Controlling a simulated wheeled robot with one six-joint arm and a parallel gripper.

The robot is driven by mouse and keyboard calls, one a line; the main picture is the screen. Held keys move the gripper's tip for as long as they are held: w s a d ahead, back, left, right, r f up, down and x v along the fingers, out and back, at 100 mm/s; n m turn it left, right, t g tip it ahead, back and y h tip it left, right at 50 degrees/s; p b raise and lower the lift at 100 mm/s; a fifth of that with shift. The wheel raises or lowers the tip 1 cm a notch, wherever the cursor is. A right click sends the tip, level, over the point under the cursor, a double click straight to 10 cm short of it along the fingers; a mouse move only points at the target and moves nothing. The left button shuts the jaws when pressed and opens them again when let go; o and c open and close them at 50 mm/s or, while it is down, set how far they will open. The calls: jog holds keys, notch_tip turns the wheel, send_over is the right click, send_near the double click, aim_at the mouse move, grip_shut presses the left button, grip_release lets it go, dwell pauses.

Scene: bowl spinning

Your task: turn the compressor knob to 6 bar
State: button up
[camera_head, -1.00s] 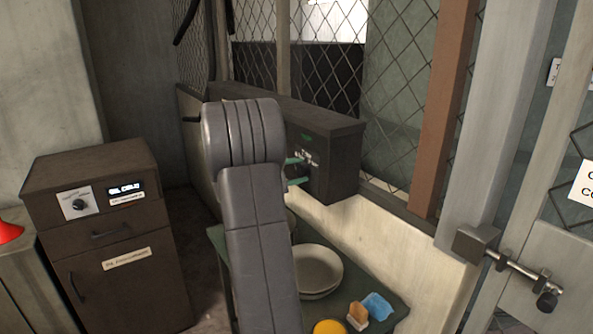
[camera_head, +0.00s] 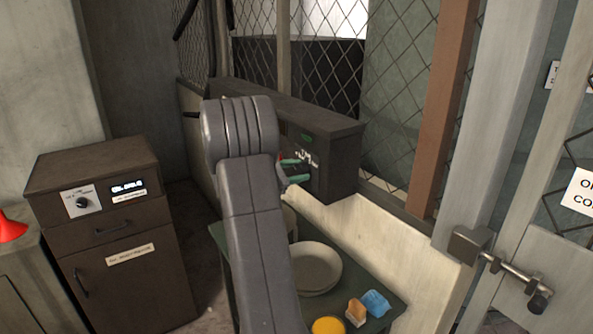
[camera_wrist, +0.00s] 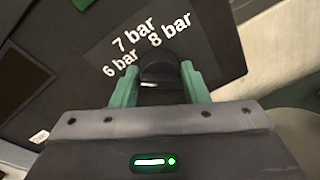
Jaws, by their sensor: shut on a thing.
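The compressor is a dark box (camera_head: 340,172) on the low wall, with white lettering on its front. In the wrist view its black panel carries the labels "6 bar" (camera_wrist: 121,65), "7 bar" (camera_wrist: 133,34) and "8 bar" (camera_wrist: 170,30) in an arc. The round black knob (camera_wrist: 160,70) sits just below these labels. My gripper (camera_wrist: 160,80) is shut on the knob, one green finger on each side. A small pale mark shows at the knob's lower edge; I cannot tell which label its pointer faces. In the head view the green fingertips (camera_head: 293,170) are at the panel, and my arm hides part of it.
A green table (camera_head: 385,312) below my arm holds stacked pale bowls (camera_head: 316,268), a yellow item (camera_head: 328,326), a sponge (camera_head: 356,312) and a blue cloth (camera_head: 376,303). A brown cabinet (camera_head: 115,235) stands left. A latched gate (camera_head: 515,270) is at right.

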jog(key=shift+r, duration=0.2)
jog(key=o, duration=0.9)
jog(key=shift+w+a, duration=0.1)
jog(key=shift+f, duration=0.15)
jog(key=b+v, duration=0.2)
jog(key=v, duration=1.1)
jog(key=shift+s+a, duration=0.25)
jog(key=shift+a, duration=0.05)
jog(key=p+x, duration=0.2)
jog(key=x, duration=1.2)
jog(key=shift+s+a, duration=0.1)
